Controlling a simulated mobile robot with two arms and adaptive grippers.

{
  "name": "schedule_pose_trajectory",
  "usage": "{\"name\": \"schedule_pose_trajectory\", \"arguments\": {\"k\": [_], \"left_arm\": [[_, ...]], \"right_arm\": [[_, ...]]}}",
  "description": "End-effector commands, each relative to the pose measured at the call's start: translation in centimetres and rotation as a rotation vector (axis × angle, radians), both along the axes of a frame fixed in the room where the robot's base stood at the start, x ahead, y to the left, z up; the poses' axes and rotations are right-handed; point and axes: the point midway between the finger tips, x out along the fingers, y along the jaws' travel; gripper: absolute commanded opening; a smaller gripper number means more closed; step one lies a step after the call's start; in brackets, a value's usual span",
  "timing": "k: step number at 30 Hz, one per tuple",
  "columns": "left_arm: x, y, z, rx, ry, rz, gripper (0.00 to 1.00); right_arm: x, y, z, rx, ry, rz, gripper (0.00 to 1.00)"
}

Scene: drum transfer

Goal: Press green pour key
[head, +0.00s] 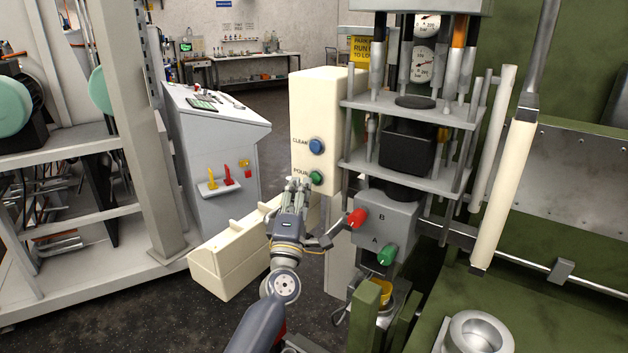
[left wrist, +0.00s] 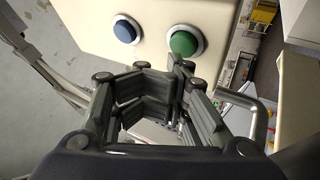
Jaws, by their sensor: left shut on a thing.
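The green POUR key (head: 316,178) is a round button in a pale ring on the front of a cream control box (head: 316,105). In the left wrist view the green key (left wrist: 184,42) is at top centre, just beyond the fingertips. My left gripper (head: 299,181) is just left of and below the key in the head view. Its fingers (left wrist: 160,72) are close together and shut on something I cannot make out. Whether the fingertips touch the key cannot be told. The key does not look clearly pressed. My right gripper is not in view.
A blue CLEAR key (head: 316,146) sits above the green one. A red knob (head: 357,218) and a green knob (head: 387,255) on a grey box are to the right. Green machinery fills the right side.

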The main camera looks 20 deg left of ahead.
Motion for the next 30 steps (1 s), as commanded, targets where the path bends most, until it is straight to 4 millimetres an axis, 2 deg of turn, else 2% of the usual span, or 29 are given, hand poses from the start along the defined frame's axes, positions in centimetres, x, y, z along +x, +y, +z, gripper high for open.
{"name": "schedule_pose_trajectory", "arguments": {"k": [30], "left_arm": [[0.98,-0.35,-0.02,-0.001,0.0,0.0,0.0]], "right_arm": [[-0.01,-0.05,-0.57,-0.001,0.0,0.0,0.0]]}}
